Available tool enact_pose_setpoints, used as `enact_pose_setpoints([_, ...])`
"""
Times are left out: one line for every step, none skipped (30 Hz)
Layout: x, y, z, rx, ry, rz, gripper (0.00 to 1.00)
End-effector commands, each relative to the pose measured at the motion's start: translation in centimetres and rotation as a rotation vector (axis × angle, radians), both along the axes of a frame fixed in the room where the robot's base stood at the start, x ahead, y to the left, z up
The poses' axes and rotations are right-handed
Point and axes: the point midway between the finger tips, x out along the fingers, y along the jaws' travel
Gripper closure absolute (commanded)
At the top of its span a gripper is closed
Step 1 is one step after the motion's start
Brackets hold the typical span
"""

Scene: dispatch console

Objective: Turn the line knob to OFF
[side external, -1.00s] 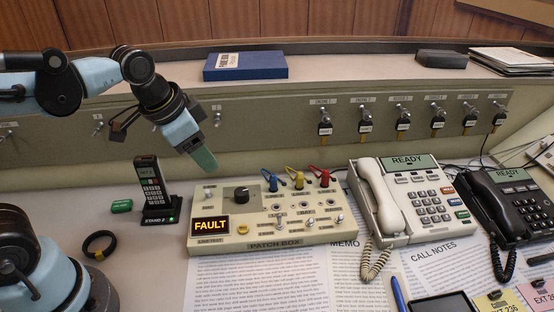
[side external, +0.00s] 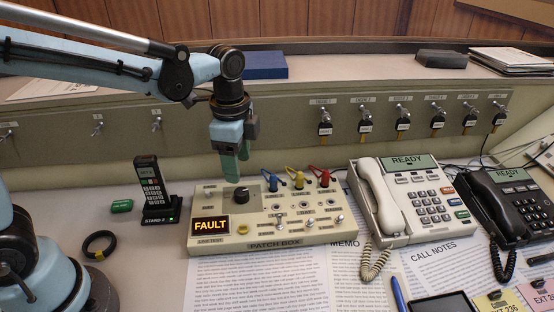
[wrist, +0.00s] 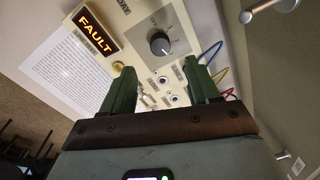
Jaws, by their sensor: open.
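The line knob (side external: 241,194) is a round black dial on the upper left of the cream patch box (side external: 300,229). A lit FAULT display (side external: 211,225) is at the box's left. My gripper (side external: 235,180) has green fingers pointing down, just above and slightly left of the knob, apart from it. In the wrist view my gripper (wrist: 160,80) is open with a gap between its fingers, and nothing is held.
Blue, yellow and red plugs (side external: 299,180) with looped cables stand right of the knob. A white phone (side external: 378,200) sits right of the box, and a cordless handset (side external: 151,185) stands left. Keys (side external: 325,126) hang on the panel behind.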

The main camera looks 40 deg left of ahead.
Motion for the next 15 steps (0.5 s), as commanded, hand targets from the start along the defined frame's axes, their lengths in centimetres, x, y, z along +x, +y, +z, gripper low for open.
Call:
enact_pose_setpoints([0.0,0.0,-0.9,0.000,0.000,0.001,0.40])
enact_pose_setpoints([0.1,0.0,-1.3,0.000,0.000,0.001,0.40])
enact_pose_setpoints([0.1,0.1,-1.9,0.000,0.000,0.001,0.40])
enact_pose_setpoints([0.1,0.1,-2.4,0.000,0.000,0.001,0.40])
enact_pose_setpoints([0.2,0.1,-2.8,0.000,0.000,0.001,0.40])
enact_pose_setpoints([0.1,0.1,-3.5,-0.001,-0.001,0.001,0.40])
enact_pose_setpoints([0.2,0.1,-3.9,-0.001,-0.001,0.002,0.40])
enact_pose_setpoints([0.2,0.1,-4.3,-0.001,-0.001,0.002,0.40])
enact_pose_setpoints([0.3,0.1,-4.9,-0.001,-0.001,0.002,0.40])
enact_pose_setpoints([0.3,0.1,-5.3,-0.001,-0.001,0.002,0.40])
enact_pose_setpoints([0.2,0.2,-5.6,-0.001,-0.001,0.002,0.40])
enact_pose_setpoints([0.3,0.2,-6.1,-0.001,-0.001,0.002,0.40])
enact_pose_setpoints([0.3,0.2,-6.4,-0.001,-0.001,0.002,0.40])
enact_pose_setpoints([0.3,0.2,-6.7,-0.001,-0.001,0.002,0.40])
enact_pose_setpoints([0.3,0.2,-7.0,-0.001,-0.001,0.002,0.40])
